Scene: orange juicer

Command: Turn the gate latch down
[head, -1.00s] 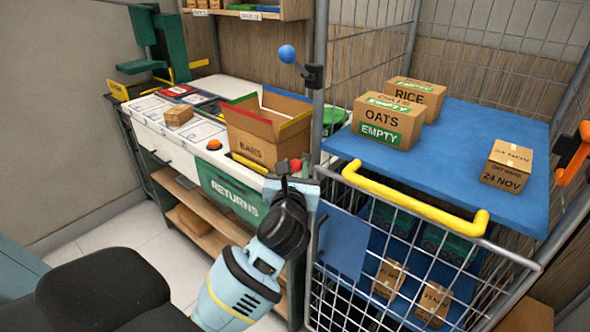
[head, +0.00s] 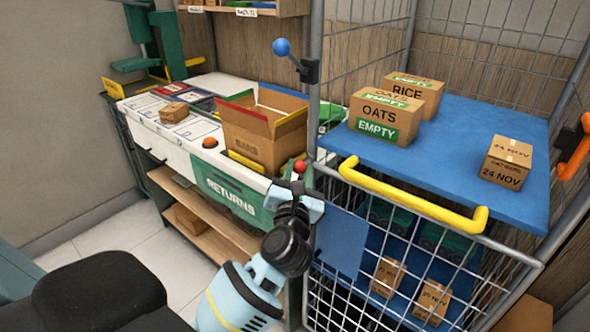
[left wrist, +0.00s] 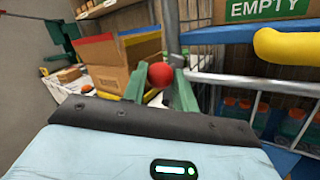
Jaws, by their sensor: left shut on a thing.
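The gate latch shows as a red ball knob (head: 300,166) at the left end of the wire gate (head: 400,262), by the cage's front post. My left gripper (head: 299,184) comes up from below and is shut on the latch at the knob. In the left wrist view, the red knob (left wrist: 160,75) sits between my two green fingers (left wrist: 160,92). The latch's lever is mostly hidden by the fingers, so its angle is hard to tell. The yellow handle (head: 410,197) runs along the gate's top. My right gripper is not in view.
A blue-ball lever (head: 281,47) is on the post above, and an orange handle (head: 575,150) is at far right. A blue shelf (head: 455,140) holds oats, rice and other boxes. An open carton (head: 262,140) stands on the white bench left of the post.

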